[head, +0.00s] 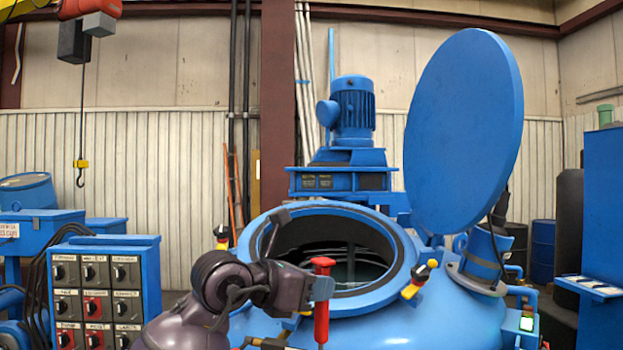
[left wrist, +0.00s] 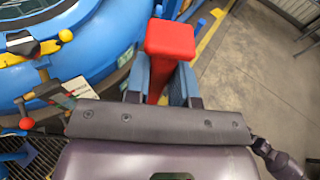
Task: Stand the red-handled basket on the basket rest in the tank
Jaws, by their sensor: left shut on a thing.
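My left gripper (head: 321,290) is shut on the upright red handle (head: 321,322), in front of the tank (head: 460,318) near the front of its round opening. The left wrist view shows the wide top of the red handle (left wrist: 170,40) between the blue fingers of the left gripper (left wrist: 160,82). The basket under the handle is hidden in both views. The tank's blue rim (head: 262,232) surrounds a dark inside with a vertical post and a curved edge. I cannot make out the basket rest for certain. My right gripper is not in view.
The round blue lid (head: 463,118) stands raised at the opening's right. Yellow-and-black clamps (head: 419,279) sit around the rim. A blue motor (head: 352,110) stands behind the tank. A switch panel (head: 102,290) is at left. The left wrist view shows bare floor (left wrist: 240,90) at right.

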